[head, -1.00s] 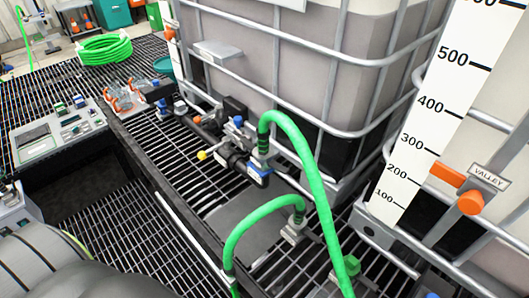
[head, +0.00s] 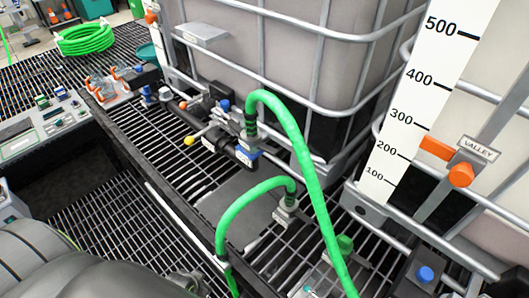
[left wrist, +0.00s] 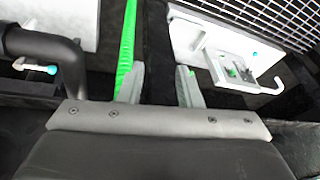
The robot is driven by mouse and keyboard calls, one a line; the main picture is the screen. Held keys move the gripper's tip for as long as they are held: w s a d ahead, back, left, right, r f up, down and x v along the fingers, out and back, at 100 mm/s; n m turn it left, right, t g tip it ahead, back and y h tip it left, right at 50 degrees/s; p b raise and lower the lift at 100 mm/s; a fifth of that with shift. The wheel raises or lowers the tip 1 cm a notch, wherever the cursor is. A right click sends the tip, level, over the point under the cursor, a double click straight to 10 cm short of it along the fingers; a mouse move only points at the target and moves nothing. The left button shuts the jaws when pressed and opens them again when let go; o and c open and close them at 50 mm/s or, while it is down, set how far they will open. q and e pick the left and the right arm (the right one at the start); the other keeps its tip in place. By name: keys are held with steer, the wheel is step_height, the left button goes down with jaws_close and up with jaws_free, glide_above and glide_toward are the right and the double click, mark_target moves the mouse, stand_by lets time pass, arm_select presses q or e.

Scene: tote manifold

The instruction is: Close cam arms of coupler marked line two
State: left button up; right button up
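A blue label (head: 245,157) sits under this coupler, too small to read. A second, shorter green hose (head: 240,202) ends at a silver fitting (head: 287,210) on the grating. I cannot tell which coupler is marked line two. In the left wrist view my left gripper (left wrist: 159,86) has its two fingers apart with nothing between them. A green strip (left wrist: 127,45) and a pale metal fitting (left wrist: 225,55) with a hooked arm lie beyond it. My right gripper is not seen.
A caged tank (head: 285,52) stands behind the manifold. A grey control panel (head: 38,125) and coiled green hose (head: 85,39) are at left. Open grating (head: 110,238) lies in front.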

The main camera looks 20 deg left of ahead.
arm_select(q)
steer(key=w+d+r+m+t+b, duration=0.1)
steer(key=w+r, duration=0.1)
steer(key=r, duration=0.6)
steer(key=w+d+r+m+t, duration=0.1)
steer(key=w+r, duration=0.1)
steer(key=r, duration=0.6)
steer(key=m+t+h, duration=0.7)
steer(key=m+t, duration=0.4)
steer(key=m, duration=0.5)
glide_toward(270, 153)
steer(key=p+x, duration=0.6)
steer(key=x, duration=0.5)
steer(key=shift+w+p, duration=0.15)
steer(key=shift+p, duration=0.25)
steer(key=shift+x, duration=0.8)
jaws_close()
